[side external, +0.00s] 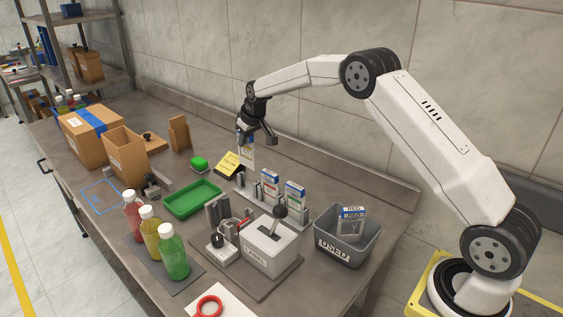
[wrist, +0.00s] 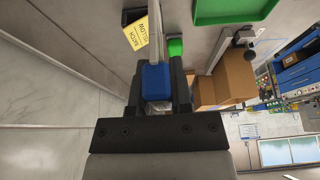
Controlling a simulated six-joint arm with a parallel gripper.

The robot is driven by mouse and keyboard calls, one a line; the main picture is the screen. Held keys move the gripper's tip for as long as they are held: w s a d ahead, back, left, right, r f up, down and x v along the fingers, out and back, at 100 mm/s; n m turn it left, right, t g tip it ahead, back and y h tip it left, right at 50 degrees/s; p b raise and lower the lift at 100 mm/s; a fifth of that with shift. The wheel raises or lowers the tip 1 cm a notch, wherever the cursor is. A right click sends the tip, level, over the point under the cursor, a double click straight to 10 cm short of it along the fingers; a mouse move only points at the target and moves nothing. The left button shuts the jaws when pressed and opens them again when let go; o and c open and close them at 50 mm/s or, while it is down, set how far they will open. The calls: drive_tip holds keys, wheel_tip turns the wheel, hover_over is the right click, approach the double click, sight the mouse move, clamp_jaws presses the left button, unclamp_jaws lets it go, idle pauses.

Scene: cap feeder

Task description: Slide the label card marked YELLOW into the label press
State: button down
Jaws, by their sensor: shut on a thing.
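My gripper (side external: 257,139) is shut on a label card (side external: 247,156) with a blue top edge, held upright above the bench near the wall. In the wrist view its blue top (wrist: 156,80) sits between the two fingers; its word cannot be read. The label press (side external: 268,250) is a white box with a dark slot on top and a lever, at the front centre, well apart from the card. A card rack (side external: 243,193) between them holds two other upright cards (side external: 270,182). A yellow sign (side external: 229,163) reads BATCH YELLOW; it also shows in the wrist view (wrist: 140,35).
A grey bin (side external: 343,253) marked USED holds a card reading RED, right of the press.

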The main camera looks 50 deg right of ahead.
drive_tip(key=s+a+r+n+g+y, duration=0.2)
drive_tip(key=s+a+n, duration=0.4)
drive_tip(key=a+n, duration=0.2)
drive_tip(key=s+a+r+n+g+y, duration=0.1)
drive_tip(key=s+a+n+g+y, duration=0.1)
drive_tip(key=s+a+n, duration=0.5)
drive_tip(key=shift+s+a+r+n, duration=0.25)
drive_tip(key=shift+a+r+n, duration=0.2)
drive_tip(key=shift+n, duration=1.05)
drive_tip(key=shift+f+y, duration=0.15)
drive_tip(key=shift+y, duration=0.15)
drive_tip(key=shift+f, duration=1.9)
drive_tip(key=shift+f, duration=0.4)
drive_tip(key=shift+f, duration=0.85)
drive_tip(key=shift+f, duration=0.15)
